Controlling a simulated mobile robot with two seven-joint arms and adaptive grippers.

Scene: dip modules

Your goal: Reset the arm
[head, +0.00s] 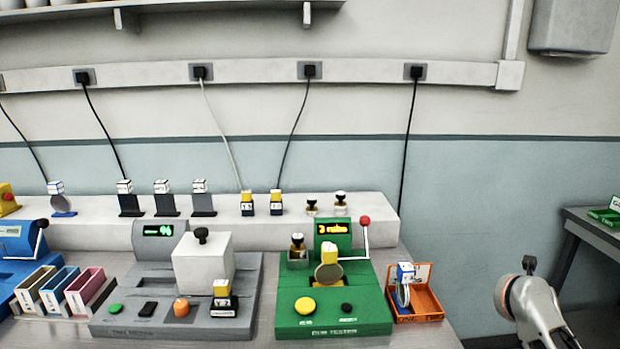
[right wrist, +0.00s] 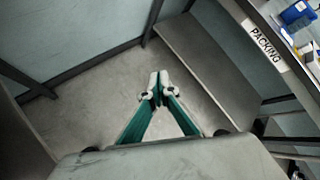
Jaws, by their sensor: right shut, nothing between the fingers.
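My right arm (head: 535,305) shows at the lower right of the head view, to the right of the bench and apart from everything on it. Its fingertips cannot be made out there. In the right wrist view my right gripper (right wrist: 158,84) is shut, its two pale fingertips together with nothing between them, above bare grey floor. My left gripper is not in either view.
The bench holds a grey tester (head: 135,315), a green tester (head: 335,315) with a red-knobbed lever, and an orange bin (head: 428,300) at its right end. A dark side table (head: 590,222) stands far right. The wrist view shows a shelf edge labelled PACKING (right wrist: 266,45).

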